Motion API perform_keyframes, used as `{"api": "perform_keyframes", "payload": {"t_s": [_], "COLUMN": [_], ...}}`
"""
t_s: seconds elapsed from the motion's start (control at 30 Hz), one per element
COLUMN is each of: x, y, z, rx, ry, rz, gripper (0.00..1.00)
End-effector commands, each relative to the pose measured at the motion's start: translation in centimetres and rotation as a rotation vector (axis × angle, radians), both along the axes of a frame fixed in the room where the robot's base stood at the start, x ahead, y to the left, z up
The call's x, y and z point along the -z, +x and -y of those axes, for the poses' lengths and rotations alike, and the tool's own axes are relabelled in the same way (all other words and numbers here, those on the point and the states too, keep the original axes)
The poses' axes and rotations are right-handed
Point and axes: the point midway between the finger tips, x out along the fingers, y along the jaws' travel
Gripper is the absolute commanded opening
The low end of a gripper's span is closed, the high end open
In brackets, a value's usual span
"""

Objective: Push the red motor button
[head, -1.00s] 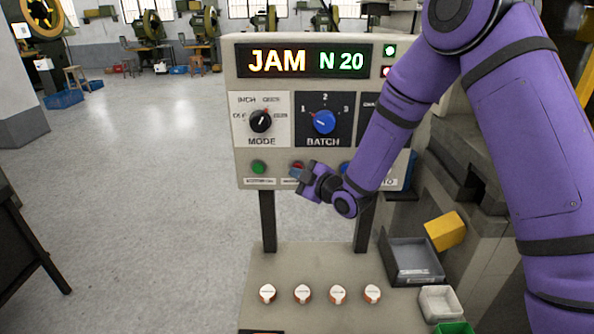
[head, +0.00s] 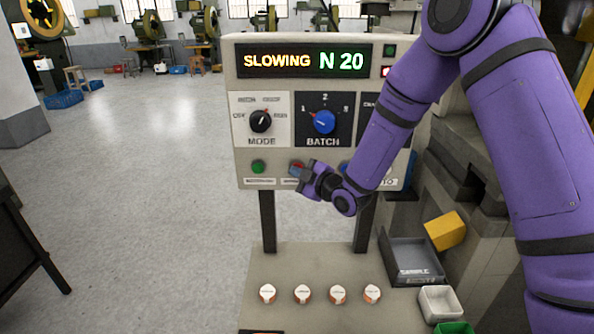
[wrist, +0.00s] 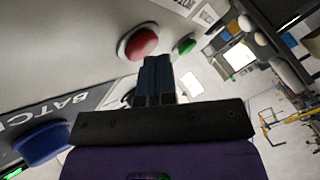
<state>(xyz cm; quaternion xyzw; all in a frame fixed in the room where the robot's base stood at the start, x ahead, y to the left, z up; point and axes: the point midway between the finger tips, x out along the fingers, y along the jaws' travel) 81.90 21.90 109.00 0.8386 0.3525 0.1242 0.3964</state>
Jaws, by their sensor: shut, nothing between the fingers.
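The red button (head: 297,167) is on the lower row of the control panel (head: 300,215), right of the green button (head: 258,167). My gripper (head: 301,176) is in front of it and partly covers it in the head view. In the wrist view the red button (wrist: 141,43) shows just beyond and left of my shut, empty fingertips (wrist: 157,60). I cannot tell whether the fingers touch it. The panel's display (head: 304,61) reads "SLOWING N 20".
A black MODE knob (head: 261,121) and a blue BATCH knob (head: 324,122) sit above the buttons. Several white-topped coils stand on the shelf (head: 270,258) below. A grey tray (head: 415,262), a yellow block (head: 445,231) and a white bin (head: 440,303) are at right. Open floor lies left.

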Motion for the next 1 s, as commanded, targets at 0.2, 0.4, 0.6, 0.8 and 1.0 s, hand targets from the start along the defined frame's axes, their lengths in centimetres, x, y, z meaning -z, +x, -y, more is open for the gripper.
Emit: {"api": "perform_keyframes", "payload": {"t_s": [0.2, 0.4, 0.6, 0.8, 1.0], "x": [0.0, -0.1, 0.0, 0.0, 0.0], "y": [-0.8, -1.7, -1.8, -2.1, -3.7], "z": [0.0, -0.1, -0.1, -0.1, -0.2], "rx": [-0.001, 0.000, 0.001, 0.000, -0.001], "ry": [0.000, 0.001, 0.000, 0.000, 0.000], "rz": [0.000, 0.001, 0.001, 0.000, 0.000], "gripper": [0.00, 0.00, 0.00, 0.00, 0.00]}}
